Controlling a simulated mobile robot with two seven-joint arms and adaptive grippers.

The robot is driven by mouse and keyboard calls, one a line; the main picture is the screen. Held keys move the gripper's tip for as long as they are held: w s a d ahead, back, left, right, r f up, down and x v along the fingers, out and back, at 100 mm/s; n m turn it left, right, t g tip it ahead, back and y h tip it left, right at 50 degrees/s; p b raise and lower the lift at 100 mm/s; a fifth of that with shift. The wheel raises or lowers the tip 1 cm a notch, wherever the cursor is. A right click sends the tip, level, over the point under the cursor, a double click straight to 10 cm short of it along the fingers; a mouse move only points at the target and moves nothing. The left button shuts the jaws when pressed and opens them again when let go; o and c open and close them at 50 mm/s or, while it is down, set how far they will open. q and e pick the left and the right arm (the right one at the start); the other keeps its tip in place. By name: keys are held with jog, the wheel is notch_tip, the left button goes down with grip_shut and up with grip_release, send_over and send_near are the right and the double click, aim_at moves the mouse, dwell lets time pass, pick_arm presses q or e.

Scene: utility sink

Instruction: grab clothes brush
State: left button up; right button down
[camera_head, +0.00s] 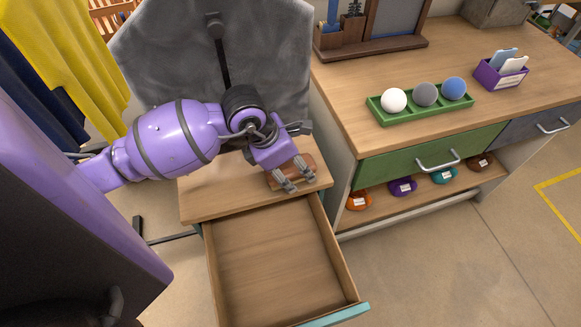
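A brown, block-like thing that looks like the clothes brush (307,163) lies on the wooden top of a small drawer cabinet (210,200). My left arm comes in from the left, and its gripper (293,180) points down over the brush. Its two grey fingers stand apart, with brown showing between them and beside them. The fingers hide part of the brush, and I cannot tell whether they touch it. My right gripper is not in view.
The cabinet's drawer (275,260) is pulled out and empty. To the right, a wooden counter holds a green tray (425,112) with three balls and a purple box (500,78). Small coloured bowls (403,187) sit on a shelf below. Yellow cloth (70,60) hangs at left.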

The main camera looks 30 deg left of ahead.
pick_arm(q)
jog(key=c, duration=0.8)
